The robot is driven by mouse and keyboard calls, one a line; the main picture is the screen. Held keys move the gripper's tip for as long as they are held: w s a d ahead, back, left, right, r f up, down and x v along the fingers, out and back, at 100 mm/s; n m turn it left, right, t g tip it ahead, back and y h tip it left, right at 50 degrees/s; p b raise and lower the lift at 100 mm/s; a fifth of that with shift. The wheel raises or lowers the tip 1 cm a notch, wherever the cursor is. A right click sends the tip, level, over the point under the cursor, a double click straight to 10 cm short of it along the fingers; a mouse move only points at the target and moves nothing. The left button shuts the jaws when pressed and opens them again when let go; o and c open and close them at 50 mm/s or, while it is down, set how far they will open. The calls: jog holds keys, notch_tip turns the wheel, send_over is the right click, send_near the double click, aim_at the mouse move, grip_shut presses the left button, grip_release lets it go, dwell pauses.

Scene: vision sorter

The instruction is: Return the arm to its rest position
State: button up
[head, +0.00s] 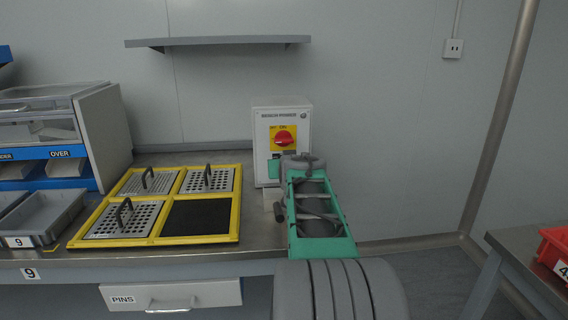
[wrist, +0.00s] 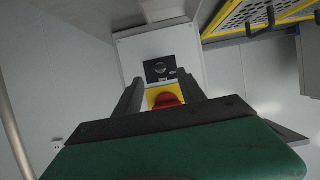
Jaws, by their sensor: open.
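My arm (head: 319,215), green and grey, reaches forward from the bottom of the head view to a white box labelled BENCH POWER (head: 282,112). The box has a red rotary knob (head: 284,138) on a yellow plate. My gripper (wrist: 159,77) shows in the wrist view with its two dark fingers apart and nothing held between them. The red knob (wrist: 166,100) appears between the fingers, partly hidden by the gripper body. I cannot tell whether the fingers touch the box. In the head view the arm's end hides the lower right of the box.
A yellow-framed tray (head: 240,205) with several handled perforated plates and one bare black square lies on the bench, left of my arm. A grey bin (head: 45,215) and a cabinet (head: 105,130) stand further left. A shelf (head: 220,41) hangs above. Another bench with a red bin (head: 556,250) is right.

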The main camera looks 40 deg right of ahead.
jog(key=shift+s+a+r, duration=0.25)
jog(key=shift+s+a, duration=0.15)
jog(key=shift+s, duration=0.15)
jog(key=s+a+r+n+g+y+p, duration=0.1)
jog(key=s+a+r+n+y+p, duration=0.2)
jog(key=a+p, duration=0.7)
jog(key=s+a+r+g+y+p, duration=0.15)
jog(key=a+r+p, duration=0.35)
jog(key=a+p, duration=0.5)
jog(key=s+a+r+n+g+y+p, duration=0.1)
jog(key=s+a+n+g+p, duration=0.1)
jog(key=s+a+p, duration=0.4)
jog(key=s+a+r+n+g+y+p, duration=0.2)
jog(key=s+a+p, duration=0.3)
jog(key=s+a, duration=0.4)
jog(key=a+g, duration=0.1)
jog(key=a, duration=0.2)
jog(key=shift+s+p, duration=0.4)
jog(key=shift+g, duration=0.25)
